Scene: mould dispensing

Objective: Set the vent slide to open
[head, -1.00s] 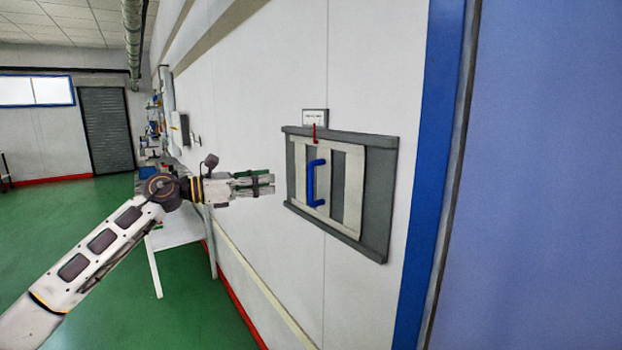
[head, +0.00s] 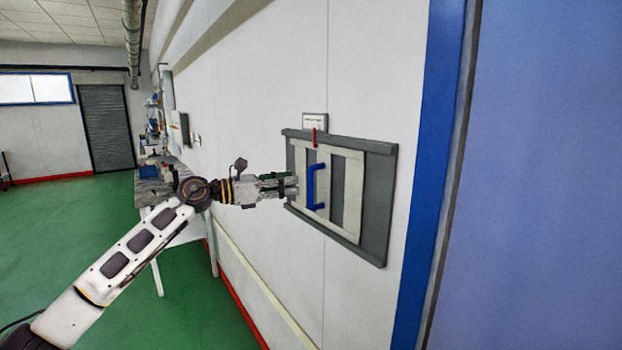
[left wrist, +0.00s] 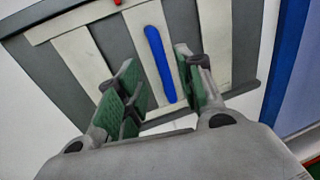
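The vent slide (head: 347,195) is a pale slatted plate in a dark grey frame (head: 376,210) on the white wall. Its blue upright handle (head: 311,187) stands out from the plate near its left side. A red marker (head: 314,138) sits at the top of the frame, below a small white label. My left gripper (head: 294,186) is just left of the handle in the head view. In the left wrist view its green-padded fingers (left wrist: 160,85) are apart, with the blue handle (left wrist: 160,65) showing between them. I cannot tell whether they touch it. My right gripper is not in view.
A blue door or panel (head: 540,180) with a blue post (head: 432,160) stands to the right of the vent. A workbench (head: 180,215) runs along the wall behind my left arm. The green floor (head: 60,235) at left is clear.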

